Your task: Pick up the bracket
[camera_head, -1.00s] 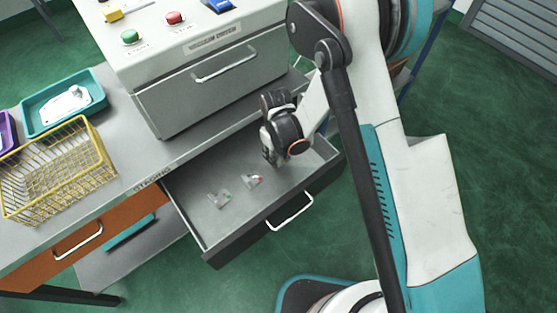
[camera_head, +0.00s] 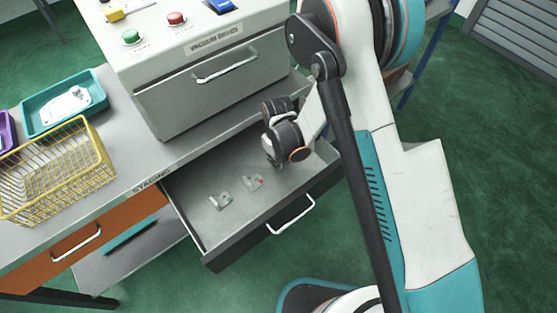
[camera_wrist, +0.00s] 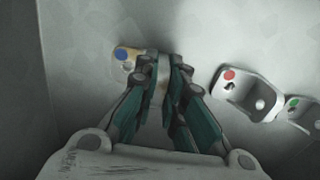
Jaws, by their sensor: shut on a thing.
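My gripper (camera_wrist: 161,75) is shut on a grey metal bracket with a blue dot (camera_wrist: 125,54). Part of this bracket shows between the fingertips and to their left in the wrist view. In the head view my gripper (camera_head: 275,160) is low in the open drawer, and the held bracket is hidden there. I cannot tell whether it touches the drawer floor. A bracket with a red dot (camera_wrist: 248,92) lies to the right of the fingers, also seen in the head view (camera_head: 252,183). A bracket with a green dot (camera_wrist: 304,113) lies beyond it, also in the head view (camera_head: 220,201).
The open grey drawer (camera_head: 232,240) has walls close around my gripper. A grey cabinet with buttons (camera_head: 215,85) stands above and behind it. A yellow wire basket (camera_head: 60,178) and a teal tray (camera_head: 38,122) sit on the bench at left.

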